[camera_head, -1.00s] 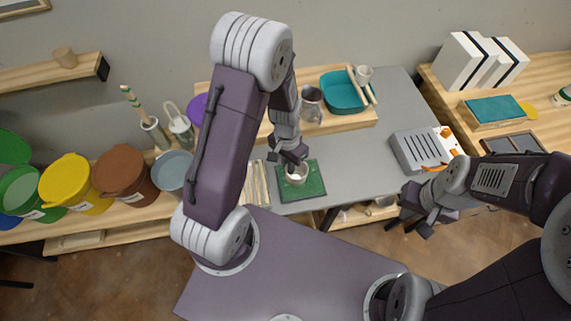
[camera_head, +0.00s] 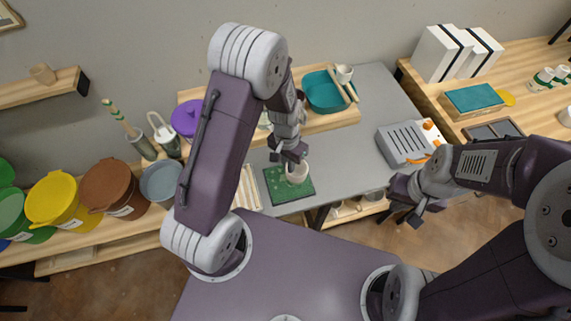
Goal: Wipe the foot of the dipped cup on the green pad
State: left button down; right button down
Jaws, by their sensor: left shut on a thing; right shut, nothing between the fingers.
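The white cup (camera_head: 298,174) is at the green pad (camera_head: 279,192), over its upper right part. It looks upright; I cannot tell whether its foot touches the pad. My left gripper (camera_head: 289,161) is shut on the cup's rim side and partly covers it. The pad lies on the grey table top near its front edge and shows pale spots. My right gripper (camera_head: 410,214) is shut and empty, off to the right in front of the table edge, well away from the cup.
Wooden sticks (camera_head: 246,188) lie left of the pad. A raised wooden shelf behind holds a teal basin (camera_head: 325,92) and a white cup (camera_head: 344,73). A grey appliance (camera_head: 403,144) stands right. Lidded buckets, yellow (camera_head: 54,198) and brown (camera_head: 108,186), stand left.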

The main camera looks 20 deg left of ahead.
pick_arm(q)
jog(key=shift+s+a, duration=0.35)
jog(key=shift+a, duration=0.2)
jog(key=shift+s+a, duration=0.35)
jog(key=shift+a, duration=0.2)
jog(key=shift+s+a+b, duration=0.45)
jog(key=shift+s+a, duration=0.25)
jog(key=shift+a, duration=0.25)
notch_tip(320, 180, up, 8)
jog(key=p, duration=0.7)
